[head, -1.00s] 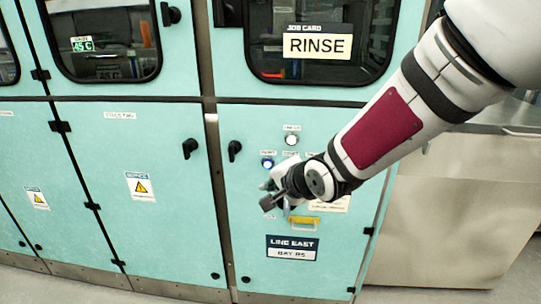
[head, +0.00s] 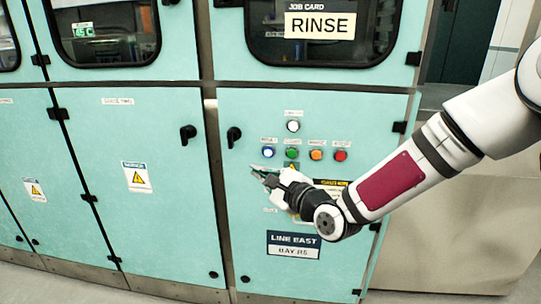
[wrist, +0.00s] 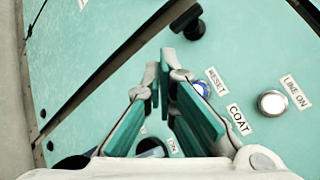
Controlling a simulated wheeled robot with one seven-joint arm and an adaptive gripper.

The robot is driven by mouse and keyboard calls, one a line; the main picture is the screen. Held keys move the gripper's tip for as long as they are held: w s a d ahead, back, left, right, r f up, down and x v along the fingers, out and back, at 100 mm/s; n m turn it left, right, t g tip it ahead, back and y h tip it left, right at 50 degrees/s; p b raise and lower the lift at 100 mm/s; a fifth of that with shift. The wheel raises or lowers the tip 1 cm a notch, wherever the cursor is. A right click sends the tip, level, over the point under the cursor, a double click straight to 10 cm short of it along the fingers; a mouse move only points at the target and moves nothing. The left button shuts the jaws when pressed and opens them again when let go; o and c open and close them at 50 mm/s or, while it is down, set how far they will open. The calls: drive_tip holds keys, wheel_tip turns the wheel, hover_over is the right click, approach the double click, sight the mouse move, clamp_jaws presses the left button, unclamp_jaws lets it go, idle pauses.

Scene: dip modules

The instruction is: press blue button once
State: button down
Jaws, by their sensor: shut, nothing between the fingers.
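The blue button (head: 268,152) is on the teal cabinet door, leftmost in a row of coloured buttons. It also shows in the wrist view (wrist: 200,89), partly behind my right finger and close to a RESET label. My gripper (head: 260,173) is in front of the door, with its fingertips a little below and left of the blue button in the head view. In the wrist view my gripper (wrist: 159,80) is shut and empty, with its tips to the left of the blue button. I cannot tell how far the tips are from the panel.
A green button (head: 292,153), an orange button (head: 316,155) and a red button (head: 341,156) stand to the right of the blue one. A white button (head: 293,126) sits above the row. A black door handle (head: 234,137) is to the left.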

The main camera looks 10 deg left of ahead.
sight(267, 156)
drive_tip(key=shift+w, duration=0.15)
drive_tip(key=shift+w+d+b, duration=0.15)
drive_tip(key=shift+w+b, duration=0.35)
drive_tip(key=shift+w, duration=3.8)
drive_tip(key=shift+w, duration=0.15)
drive_tip(key=shift+w+p, duration=0.25)
drive_tip(key=shift+p, duration=0.05)
